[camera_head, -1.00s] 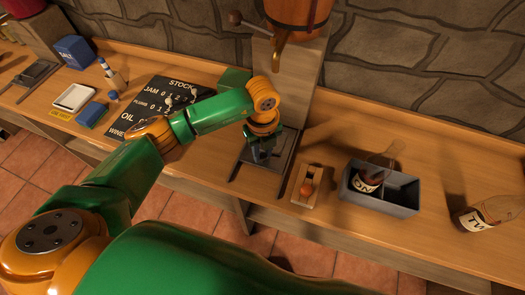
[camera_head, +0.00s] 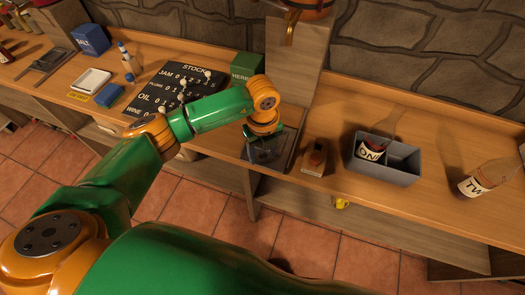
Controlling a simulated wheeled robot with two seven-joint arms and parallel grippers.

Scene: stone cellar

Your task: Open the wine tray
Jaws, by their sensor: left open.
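A dark metal tray (camera_head: 284,158) with side rails lies on the wooden counter in front of the upright board. I cannot tell for sure that it is the wine tray. My left gripper (camera_head: 262,153) is low over this tray, pointing down, with its jaws open. Its fingertips are small and dark against the tray, so I cannot tell whether they touch it. My wrist hides part of the tray. My right gripper is not in view.
A small wooden box (camera_head: 316,160) stands just right of the tray. A stock board (camera_head: 170,90) and a green herbs box (camera_head: 246,67) are at left and behind.

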